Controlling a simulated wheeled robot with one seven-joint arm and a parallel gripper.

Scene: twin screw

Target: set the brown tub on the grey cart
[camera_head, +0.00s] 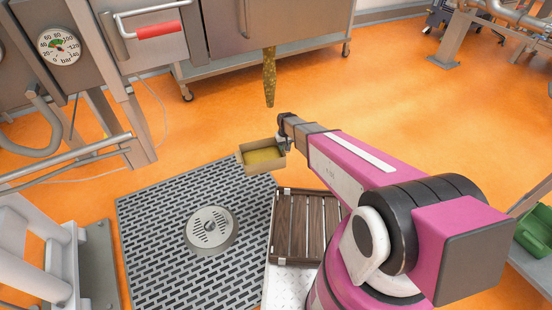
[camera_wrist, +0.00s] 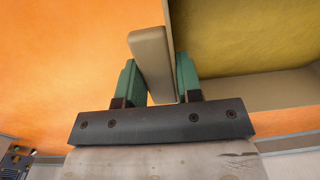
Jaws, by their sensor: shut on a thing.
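The brown tub (camera_head: 246,163) is a small open box with a yellowish filling or floor. It hangs level, or nearly so, above the floor near the back right of the grating. My gripper (camera_head: 282,143) is shut on its right side; the fingers are hard to make out there. In the wrist view my gripper's green pads (camera_wrist: 157,78) sit on either side of the tub's wall, and the yellowish inside (camera_wrist: 235,35) shows at right. A grey wheeled frame (camera_head: 225,68) stands under the machine at the back; I cannot tell whether this is the grey cart.
A mottled tapering strand (camera_head: 269,78) hangs from the machine, behind and above the tub. A black slotted grating (camera_head: 155,225) with a round drain (camera_head: 211,231) lies left. A dark slatted rack (camera_head: 305,225) is below my arm. A green container (camera_head: 535,232) stands right. Orange floor is open behind.

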